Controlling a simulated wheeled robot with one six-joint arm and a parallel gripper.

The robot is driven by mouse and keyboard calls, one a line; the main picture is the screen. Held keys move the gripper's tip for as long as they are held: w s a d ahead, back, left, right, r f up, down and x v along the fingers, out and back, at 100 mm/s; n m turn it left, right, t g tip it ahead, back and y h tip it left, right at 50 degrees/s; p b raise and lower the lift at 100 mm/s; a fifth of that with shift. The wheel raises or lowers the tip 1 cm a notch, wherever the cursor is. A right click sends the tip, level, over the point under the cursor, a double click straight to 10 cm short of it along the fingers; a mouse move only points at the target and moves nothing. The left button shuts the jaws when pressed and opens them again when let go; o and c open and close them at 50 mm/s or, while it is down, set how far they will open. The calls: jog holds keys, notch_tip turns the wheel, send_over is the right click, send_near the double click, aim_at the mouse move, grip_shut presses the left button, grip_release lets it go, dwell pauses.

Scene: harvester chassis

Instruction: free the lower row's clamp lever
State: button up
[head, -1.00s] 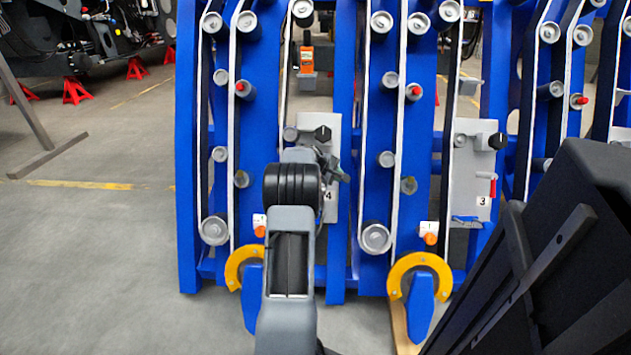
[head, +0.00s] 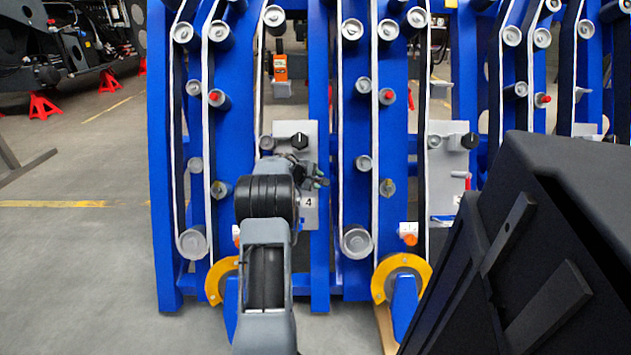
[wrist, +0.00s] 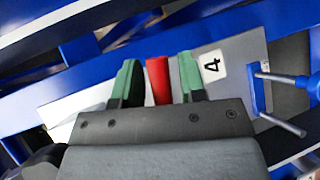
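In the wrist view a red lever (wrist: 158,82) stands between the two green-and-black fingers of my gripper (wrist: 160,84). A small gap shows on each side of it, so the fingers are open around the lever and do not appear to touch it. The lever is beside a grey plate (wrist: 236,52) marked 4. In the head view my gripper (head: 315,178) is in front of that same plate (head: 305,150), which carries a black knob (head: 299,140). The arm's wrist hides the lever and the plate's lower left there.
A blue bracket with grey pins (wrist: 280,100) stands to the right of the fingers. Another grey plate (head: 445,160) with a red lever (head: 467,184) is further right. A large black box (head: 540,240) fills the lower right. Grey floor (head: 80,260) is clear at left.

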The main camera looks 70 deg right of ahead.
jog(key=shift+o, duration=0.3)
jog(key=shift+w, duration=0.2)
jog(key=shift+a+r, duration=0.1)
jog(key=shift+a, duration=0.05)
jog(key=shift+w+a+r, duration=0.2)
jog(key=shift+r, duration=0.05)
jog(key=p+v, duration=0.3)
jog(key=v, duration=0.9)
jog(key=shift+a+r+p, duration=0.2)
jog(key=shift+a+p, duration=0.15)
jog(key=shift+p, duration=0.05)
jog(key=shift+w, duration=0.1)
